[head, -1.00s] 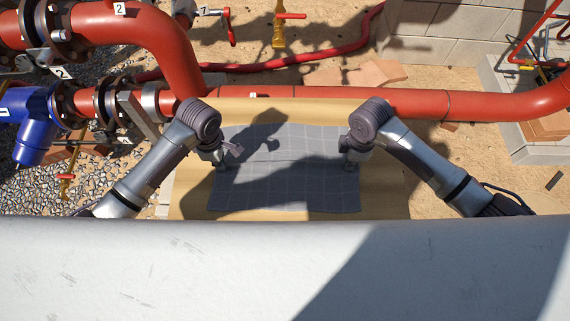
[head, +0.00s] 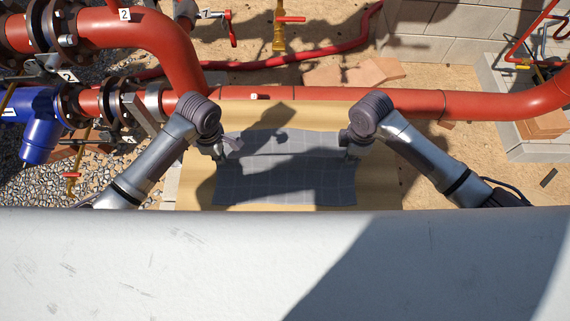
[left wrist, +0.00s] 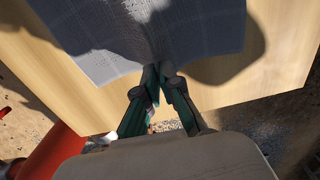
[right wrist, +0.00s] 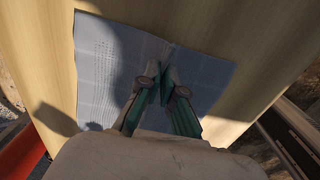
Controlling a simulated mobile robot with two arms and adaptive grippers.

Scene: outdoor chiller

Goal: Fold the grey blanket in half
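The grey blanket (head: 285,184) with a faint grid pattern lies on a light wooden board. A wavy crease or raised band runs across its width between my two grippers. My left gripper (head: 222,156) is at its left side; in the left wrist view my fingers (left wrist: 160,75) are shut on the edge of the blanket (left wrist: 195,30), with wrinkles fanning out. My right gripper (head: 349,153) is at its right side; in the right wrist view its fingers (right wrist: 163,80) are closed on the blanket edge (right wrist: 200,75). Arm shadows cover part of the cloth.
The wooden board (head: 300,113) extends past the blanket on all visible sides. A large red pipe (head: 330,96) runs behind it. A blue pipe fitting (head: 40,135) and valves stand at the left. A pale, wide surface (head: 150,260) fills the foreground.

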